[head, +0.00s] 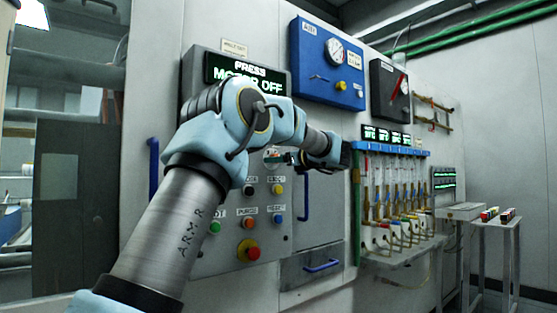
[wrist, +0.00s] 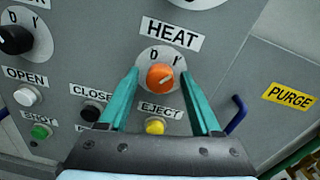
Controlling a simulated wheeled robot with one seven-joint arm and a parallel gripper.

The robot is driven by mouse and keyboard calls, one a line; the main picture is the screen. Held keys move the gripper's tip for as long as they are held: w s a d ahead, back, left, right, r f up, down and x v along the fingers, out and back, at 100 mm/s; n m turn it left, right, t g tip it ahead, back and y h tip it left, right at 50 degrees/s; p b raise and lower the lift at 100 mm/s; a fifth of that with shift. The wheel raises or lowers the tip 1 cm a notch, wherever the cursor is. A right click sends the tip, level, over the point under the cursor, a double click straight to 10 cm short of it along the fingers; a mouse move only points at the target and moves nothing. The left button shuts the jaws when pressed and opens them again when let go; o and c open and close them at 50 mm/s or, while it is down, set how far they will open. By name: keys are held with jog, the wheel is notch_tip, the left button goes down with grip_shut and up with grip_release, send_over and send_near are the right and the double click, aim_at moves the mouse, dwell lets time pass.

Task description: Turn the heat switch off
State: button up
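The heat switch (wrist: 160,77) is an orange round knob on a white dial, under a HEAT label in the wrist view. A pale line on the knob seems to point to the upper right, towards the right-hand mark. My gripper (wrist: 160,73) is open, with one teal finger on each side of the knob and a visible gap to it. I cannot tell how far the fingertips are from the panel. In the head view my arm crosses the panel and partly hides the switch's dial (head: 272,155).
A yellow EJECT button (wrist: 155,126) sits just below the switch, between my fingers. A black CLOSE button (wrist: 92,111), a green button (wrist: 40,131) and a black knob (wrist: 15,40) are to the left. A blue handle (wrist: 236,115) is at the right.

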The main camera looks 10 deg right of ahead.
grip_shut()
dwell(0.3)
jog(key=shift+n+b, duration=0.3)
jog(key=shift+f+n+b, duration=0.1)
jog(key=shift+n+b, duration=4.8)
jog(key=shift+n, duration=1.6)
